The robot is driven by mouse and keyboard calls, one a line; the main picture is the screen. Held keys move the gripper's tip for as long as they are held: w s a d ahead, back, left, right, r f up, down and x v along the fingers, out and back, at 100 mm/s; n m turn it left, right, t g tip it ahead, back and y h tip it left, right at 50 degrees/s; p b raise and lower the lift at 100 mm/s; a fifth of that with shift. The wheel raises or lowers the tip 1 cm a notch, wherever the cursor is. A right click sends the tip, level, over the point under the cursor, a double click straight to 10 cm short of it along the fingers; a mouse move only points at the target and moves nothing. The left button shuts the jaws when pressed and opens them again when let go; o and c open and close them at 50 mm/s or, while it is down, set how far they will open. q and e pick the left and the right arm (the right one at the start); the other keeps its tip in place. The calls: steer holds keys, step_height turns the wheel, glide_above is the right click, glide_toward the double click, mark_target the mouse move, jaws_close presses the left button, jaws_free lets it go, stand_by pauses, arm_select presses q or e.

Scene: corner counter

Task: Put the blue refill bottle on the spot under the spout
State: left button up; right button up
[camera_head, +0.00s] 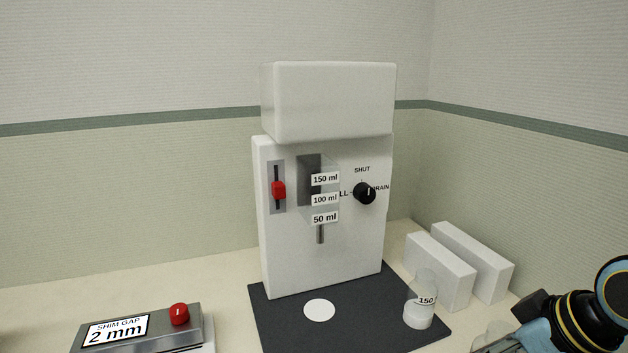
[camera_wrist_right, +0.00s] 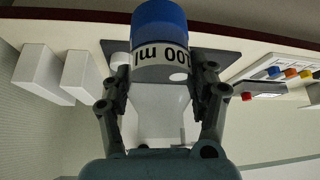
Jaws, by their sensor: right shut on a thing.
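The blue refill bottle (camera_wrist_right: 160,22) has a label reading "100 ml", which appears upside down in the right wrist view. My right gripper (camera_wrist_right: 160,78) is shut on it, with one finger on each side. In the head view my right arm is at the lower right, and the blue bottle cannot be made out there. The white round spot (camera_head: 319,310) lies bare on the dark mat (camera_head: 280,335), in front of the white dispenser (camera_head: 325,245). The spout (camera_head: 320,234) hangs on the dispenser's front above the spot. My left gripper is not in view.
A clear bottle (camera_head: 419,312) marked "150" stands on the mat's right side. Two white blocks (camera_head: 440,275) stand behind it to the right. A grey "SHIM GAP 2 mm" box (camera_head: 150,335) with a red knob is at the lower left. The dispenser carries a red slider (camera_head: 278,190) and a black knob (camera_head: 364,193).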

step_height(320, 180, down, 20)
steer(key=b, duration=1.9)
steer(key=shift+s, duration=0.25)
